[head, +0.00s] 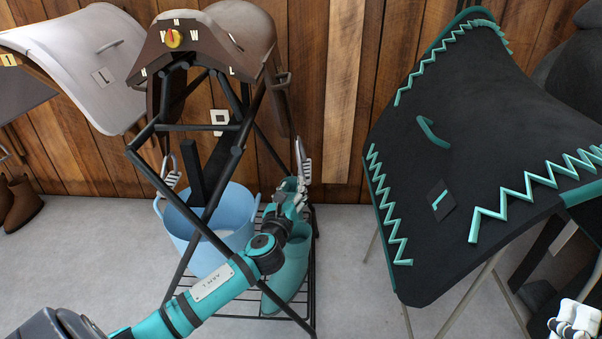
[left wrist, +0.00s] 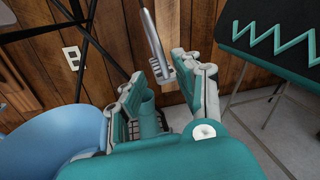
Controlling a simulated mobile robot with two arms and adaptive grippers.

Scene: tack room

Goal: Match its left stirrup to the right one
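A brown saddle (head: 195,40) sits on a black metal stand, with a red and yellow dial on its near end. One metal stirrup (head: 171,176) hangs at the picture-left side, above a blue bucket. The other stirrup (head: 303,165) hangs at the picture-right side; it also shows in the left wrist view (left wrist: 161,70) on a grey strap. My left gripper (head: 289,190) is just below and beside that stirrup. In the left wrist view its fingers (left wrist: 158,88) are apart, with the stirrup beyond and above the gap. My right gripper (head: 575,320) shows only partly at the lower right corner.
The blue bucket (head: 225,205) and teal boots (head: 290,265) stand on the stand's lower rack (head: 275,316). A black pad with teal zigzag trim (head: 460,130) covers a rack at right. A pale saddle pad (head: 85,55) is at left. Bare floor lies between.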

